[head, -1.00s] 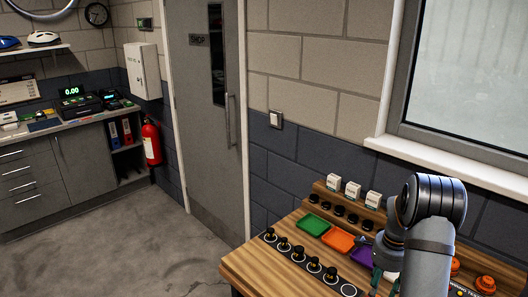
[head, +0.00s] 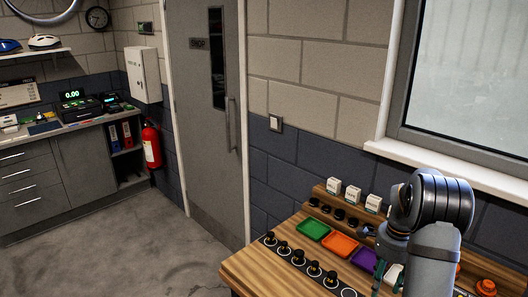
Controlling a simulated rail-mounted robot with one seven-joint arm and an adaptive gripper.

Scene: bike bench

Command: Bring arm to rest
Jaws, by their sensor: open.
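My arm (head: 440,205) stands over the right part of the wooden bench (head: 252,268). My gripper (head: 388,277) hangs low over the bench, just right of the purple tray, with its greenish fingers apart. Part of it is hidden behind my arm. I see nothing held between the fingers, though the view is small and partly covered.
Green (head: 312,229), orange (head: 340,245) and purple (head: 364,259) trays lie in a row. A dark strip with several black knobs runs along their left. Small white boxes (head: 353,194) stand on the back ledge. An orange knob (head: 486,288) is right of my arm.

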